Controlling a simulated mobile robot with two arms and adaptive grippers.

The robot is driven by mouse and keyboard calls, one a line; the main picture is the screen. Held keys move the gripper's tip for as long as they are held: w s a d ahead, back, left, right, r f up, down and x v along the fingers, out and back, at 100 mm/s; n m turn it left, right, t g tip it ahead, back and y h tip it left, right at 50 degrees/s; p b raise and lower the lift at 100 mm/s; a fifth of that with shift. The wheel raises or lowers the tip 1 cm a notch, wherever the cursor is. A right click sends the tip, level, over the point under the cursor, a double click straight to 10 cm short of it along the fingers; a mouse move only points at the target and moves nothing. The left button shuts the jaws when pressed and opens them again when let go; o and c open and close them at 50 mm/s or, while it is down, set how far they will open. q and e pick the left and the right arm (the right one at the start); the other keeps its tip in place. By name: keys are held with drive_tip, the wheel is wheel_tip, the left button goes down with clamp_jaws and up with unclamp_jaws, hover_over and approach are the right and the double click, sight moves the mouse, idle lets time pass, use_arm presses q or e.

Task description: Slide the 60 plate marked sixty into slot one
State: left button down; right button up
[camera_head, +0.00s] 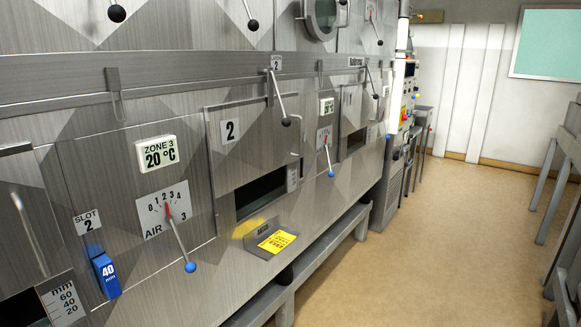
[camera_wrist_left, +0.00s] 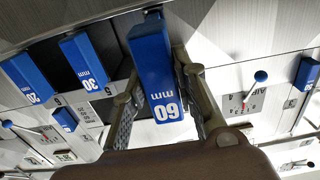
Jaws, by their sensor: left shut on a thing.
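The blue 60 mm plate (camera_wrist_left: 158,85) is in the left wrist view, its number upside down in the picture. My left gripper (camera_wrist_left: 160,68) is shut on it, with one finger on each side. I cannot tell whether the plate's far end touches anything. In the head view, neither gripper shows. A sign reading SLOT 2 (camera_head: 88,222) is at the lower left, with a blue 40 mm plate (camera_head: 106,276) below it. I see no slot one label.
Blue plates marked 30 (camera_wrist_left: 85,60) and 20 (camera_wrist_left: 28,80) sit beside the held plate. Another blue piece (camera_wrist_left: 306,74) is at the right. A lever with a blue knob (camera_head: 189,266) sticks out of the dryer front. The floor (camera_head: 430,220) to the right is clear.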

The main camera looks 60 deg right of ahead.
use_arm(q)
drive_tip(key=shift+s+r+p, duration=0.1)
drive_tip(key=shift+s+p, duration=0.3)
drive_tip(key=shift+s, duration=1.25)
drive_tip(key=shift+p, duration=0.3)
drive_tip(key=shift+s+p, duration=0.55)
drive_tip(key=shift+s, duration=1.2)
drive_tip(key=s+p, duration=0.2)
drive_tip(key=s, duration=0.8)
drive_tip(key=shift+a, duration=0.2)
